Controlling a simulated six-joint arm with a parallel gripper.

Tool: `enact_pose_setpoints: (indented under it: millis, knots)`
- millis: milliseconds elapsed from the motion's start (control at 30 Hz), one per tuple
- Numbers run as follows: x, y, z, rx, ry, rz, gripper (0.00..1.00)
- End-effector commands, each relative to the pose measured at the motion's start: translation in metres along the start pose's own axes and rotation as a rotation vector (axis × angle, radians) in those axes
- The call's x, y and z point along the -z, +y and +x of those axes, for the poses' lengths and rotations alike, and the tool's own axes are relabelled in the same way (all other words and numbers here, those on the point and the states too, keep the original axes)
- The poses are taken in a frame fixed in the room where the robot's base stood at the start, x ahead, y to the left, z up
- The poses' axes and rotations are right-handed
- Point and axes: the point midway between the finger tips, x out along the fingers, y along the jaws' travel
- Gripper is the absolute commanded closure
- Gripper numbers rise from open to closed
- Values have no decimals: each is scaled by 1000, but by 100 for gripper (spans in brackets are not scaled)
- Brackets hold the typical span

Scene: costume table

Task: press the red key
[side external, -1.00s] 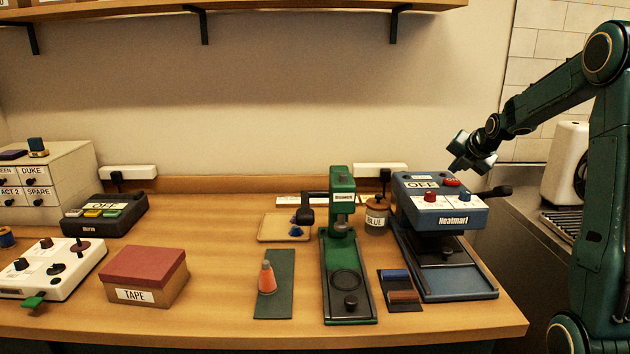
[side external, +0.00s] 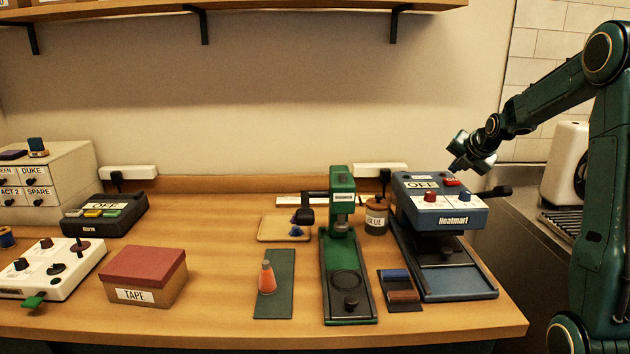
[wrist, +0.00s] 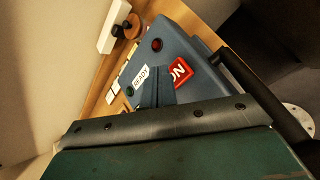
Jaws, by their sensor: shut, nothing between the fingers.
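The red key (side external: 452,182) is on the top of the blue Heatmart press (side external: 455,219), at the back. In the wrist view the red key (wrist: 182,72) carries white "ON" lettering, and the fingers partly cover its left edge. My gripper (side external: 460,163) is above the back of the press, pointing down and left, with a visible gap over the key in the side view. In the wrist view its two fingers (wrist: 158,88) are together and empty, their tips beside the key. Contact cannot be told from the wrist view.
A green press (side external: 341,205) and a glue jar (side external: 376,218) stand to the left. A wall shelf (side external: 250,6) hangs above.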

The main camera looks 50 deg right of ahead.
Motion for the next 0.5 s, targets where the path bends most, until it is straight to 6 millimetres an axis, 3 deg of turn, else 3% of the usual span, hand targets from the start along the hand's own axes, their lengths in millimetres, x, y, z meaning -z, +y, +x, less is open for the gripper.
enact_pose_setpoints:
  millis: [500]
  knots:
    - [5, -5, 6, 1, 1, 0, 100]
